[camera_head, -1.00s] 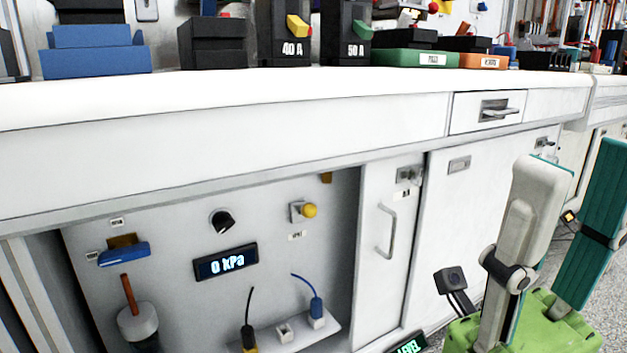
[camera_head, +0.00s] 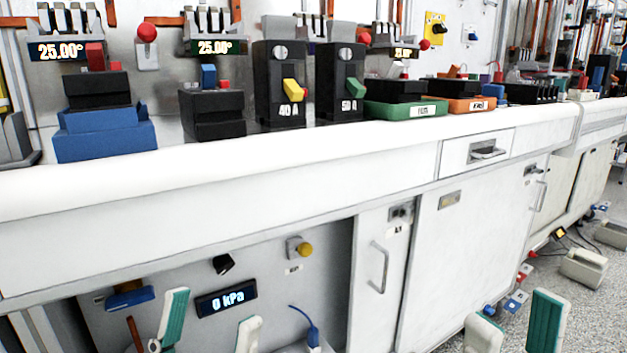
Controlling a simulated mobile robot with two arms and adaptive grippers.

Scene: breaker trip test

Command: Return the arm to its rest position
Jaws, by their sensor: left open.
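My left gripper (camera_head: 212,308) is at the bottom left, in front of the lower cabinet panel. Its two white and teal fingers stand apart with nothing between them. My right gripper (camera_head: 515,308) is at the bottom right, in front of the cabinet and floor. Its two fingers stand apart and look empty. Both grippers show below the bench edge, and the rest of both arms is out of view. The 40 A breaker (camera_head: 280,85) with a yellow lever and the 50 A breaker (camera_head: 340,85) with a green lever stand on the bench, away from both grippers.
The white bench (camera_head: 220,165) spans the view. A blue block (camera_head: 105,135), a green tray (camera_head: 400,110) and an orange tray (camera_head: 460,105) stand on it. Below are a 0 kPa display (camera_head: 226,299), a yellow knob (camera_head: 305,249) and a cabinet handle (camera_head: 380,267). Floor is at right.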

